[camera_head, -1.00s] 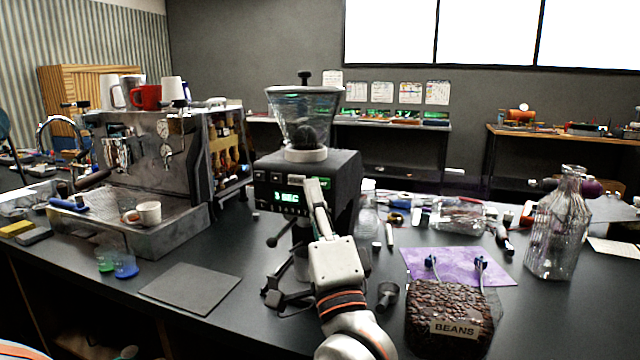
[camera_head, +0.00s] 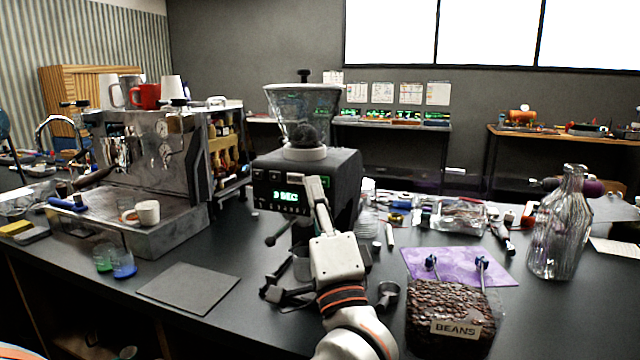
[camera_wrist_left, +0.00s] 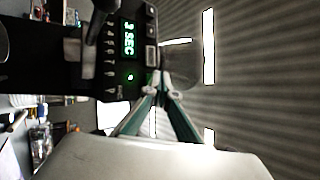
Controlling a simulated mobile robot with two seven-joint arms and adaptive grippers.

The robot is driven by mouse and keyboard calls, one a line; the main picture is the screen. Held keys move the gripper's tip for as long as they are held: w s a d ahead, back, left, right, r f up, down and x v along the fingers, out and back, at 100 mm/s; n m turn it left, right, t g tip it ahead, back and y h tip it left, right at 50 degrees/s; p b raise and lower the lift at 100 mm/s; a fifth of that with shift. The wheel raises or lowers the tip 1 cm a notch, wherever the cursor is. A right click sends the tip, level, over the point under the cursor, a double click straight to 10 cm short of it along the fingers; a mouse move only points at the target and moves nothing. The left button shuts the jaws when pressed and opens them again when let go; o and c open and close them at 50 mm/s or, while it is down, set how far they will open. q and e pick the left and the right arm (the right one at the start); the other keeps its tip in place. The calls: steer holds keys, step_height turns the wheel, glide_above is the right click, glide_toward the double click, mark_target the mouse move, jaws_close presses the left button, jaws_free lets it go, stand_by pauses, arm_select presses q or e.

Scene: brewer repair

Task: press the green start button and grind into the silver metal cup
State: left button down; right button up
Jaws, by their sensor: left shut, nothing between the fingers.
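The black grinder (camera_head: 345,170) with a clear hopper stands mid-counter. Its front panel has a green display reading 3 SEC (camera_wrist_left: 129,38). A small green-lit button (camera_wrist_left: 130,77) shows beside the display in the left wrist view. A silver metal cup (camera_head: 301,266) stands under the grinder's front, partly hidden by my arm. My left gripper (camera_head: 316,181) is shut and empty, with its fingertips at the right part of the panel. In the left wrist view the fingertips (camera_wrist_left: 158,78) are close to the panel's edge, beside the green-lit button; contact cannot be told. My right gripper is not in view.
An espresso machine (camera_head: 150,160) with cups on top stands left. A dark mat (camera_head: 188,288) lies front left. A bean bag (camera_head: 450,308), purple cloth (camera_head: 490,268) and glass bottle (camera_head: 560,225) are on the right. A small dark cup with a handle (camera_head: 388,293) sits beside my arm.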

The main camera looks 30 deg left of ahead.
arm_select(q)
steer(key=shift+w+a, duration=0.1)
steer(key=shift+w, duration=0.25)
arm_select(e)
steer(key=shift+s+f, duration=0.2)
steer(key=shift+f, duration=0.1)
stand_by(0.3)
arm_select(q)
steer(key=shift+s, duration=0.2)
steer(key=shift+s+d+b, duration=0.2)
steer(key=shift+s+b, duration=0.1)
steer(key=shift+s, duration=0.3)
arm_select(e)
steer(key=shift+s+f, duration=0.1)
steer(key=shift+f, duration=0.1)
arm_select(q)
steer(key=shift+s+d, duration=0.2)
steer(key=shift+s, duration=0.6)
steer(key=shift+s+d, duration=0.2)
steer(key=shift+s, duration=0.6)
steer(key=shift+s+d, duration=0.2)
steer(key=shift+s, duration=0.6)
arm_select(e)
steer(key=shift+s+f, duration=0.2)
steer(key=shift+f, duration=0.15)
arm_select(q)
steer(key=shift+s+a, duration=0.1)
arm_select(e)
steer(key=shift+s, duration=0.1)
